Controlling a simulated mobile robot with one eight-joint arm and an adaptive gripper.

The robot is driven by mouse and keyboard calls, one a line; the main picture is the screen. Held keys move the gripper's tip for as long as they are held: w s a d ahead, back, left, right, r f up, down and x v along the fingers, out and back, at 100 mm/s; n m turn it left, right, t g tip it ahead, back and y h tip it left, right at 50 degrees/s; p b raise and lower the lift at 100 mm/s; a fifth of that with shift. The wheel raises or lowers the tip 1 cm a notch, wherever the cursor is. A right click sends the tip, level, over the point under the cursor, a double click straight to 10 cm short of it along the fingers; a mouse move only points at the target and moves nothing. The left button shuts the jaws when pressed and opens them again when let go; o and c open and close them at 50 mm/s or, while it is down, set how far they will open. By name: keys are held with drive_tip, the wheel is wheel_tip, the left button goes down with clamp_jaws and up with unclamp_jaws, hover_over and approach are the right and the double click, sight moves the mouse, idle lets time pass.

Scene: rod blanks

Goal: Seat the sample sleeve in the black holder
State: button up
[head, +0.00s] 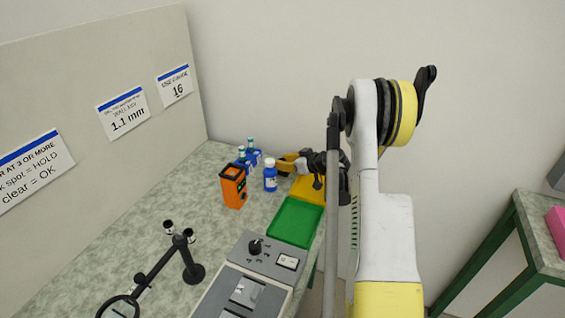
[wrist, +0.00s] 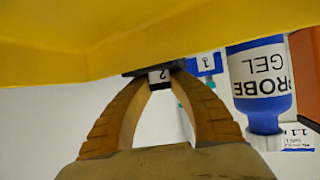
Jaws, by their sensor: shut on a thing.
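My gripper (wrist: 160,75) is at the far end of the bench with its two tan fingers drawn together. In the head view it (head: 283,163) is low, just behind the yellow tray. A small black block with a white "2" label, seemingly the black holder (wrist: 160,84), shows right at the fingertips in the wrist view. I cannot tell whether the fingers touch it. The sample sleeve is not clearly visible; what the fingers pinch is hidden by them.
Yellow tray (head: 309,190) and green tray (head: 295,222) lie along the bench edge. Close by stand the PROBE GEL bottle (head: 270,178), an orange device (head: 234,187) and a blue holder labelled "1" (wrist: 205,64) with capped vials. A grey control box (head: 250,272) and black magnifier stand (head: 194,273) are nearer.

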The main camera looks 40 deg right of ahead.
drive_tip(key=o, duration=0.7)
drive_tip(key=shift+o, duration=0.2)
drive_tip(key=shift+f, duration=0.1)
